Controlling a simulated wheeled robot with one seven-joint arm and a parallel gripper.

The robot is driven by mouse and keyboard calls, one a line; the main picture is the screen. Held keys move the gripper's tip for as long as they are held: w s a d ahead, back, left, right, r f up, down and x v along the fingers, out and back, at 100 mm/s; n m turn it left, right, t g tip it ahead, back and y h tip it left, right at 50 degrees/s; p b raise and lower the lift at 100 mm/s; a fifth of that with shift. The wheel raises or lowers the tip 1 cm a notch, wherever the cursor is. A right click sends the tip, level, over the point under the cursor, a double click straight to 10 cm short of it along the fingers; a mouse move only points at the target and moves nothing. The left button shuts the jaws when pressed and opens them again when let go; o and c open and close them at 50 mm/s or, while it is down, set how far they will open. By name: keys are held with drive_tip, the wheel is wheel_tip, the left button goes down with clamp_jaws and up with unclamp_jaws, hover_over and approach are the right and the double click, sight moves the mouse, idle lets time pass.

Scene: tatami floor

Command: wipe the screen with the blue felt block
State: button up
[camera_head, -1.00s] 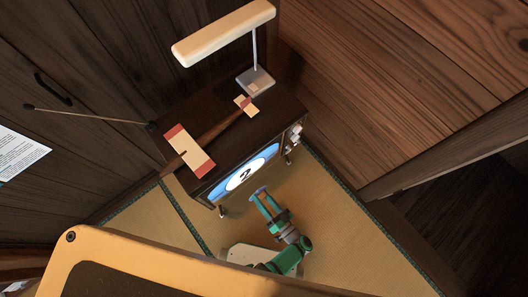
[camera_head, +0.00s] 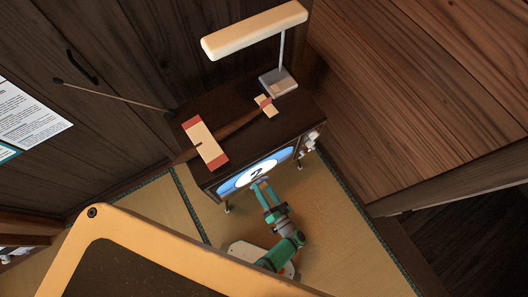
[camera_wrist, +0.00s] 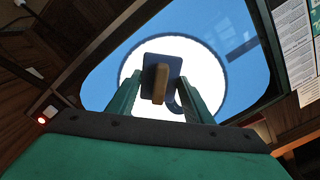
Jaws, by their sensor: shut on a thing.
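The screen (camera_head: 240,178) is the blue front of a dark wooden television set, with a white disc and a dark figure on it. In the wrist view the screen (camera_wrist: 227,40) fills the upper middle. My gripper (camera_head: 260,184) is right in front of the screen's lower middle. In the wrist view my gripper (camera_wrist: 160,92) is shut on the felt block (camera_wrist: 173,62), a dark blue piece with a tan part between the fingers. The block overlaps the white disc there. I cannot tell whether it touches the screen. The block is too small to make out in the head view.
A lamp (camera_head: 255,31), a cream-and-red piece (camera_head: 205,142) and a smaller one (camera_head: 266,106) are on the set's dark top. A thin rod (camera_head: 112,96) sticks out left. Pale knobs (camera_head: 309,142) are right of the screen. Tatami (camera_head: 335,210) is clear at right.

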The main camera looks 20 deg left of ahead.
sight(267, 179)
drive_tip(key=shift+x, duration=1.05)
idle(0.8)
drive_tip(key=w+d, duration=0.2)
drive_tip(key=w, duration=0.1)
drive_tip(key=shift+w+d, duration=0.15)
idle(0.4)
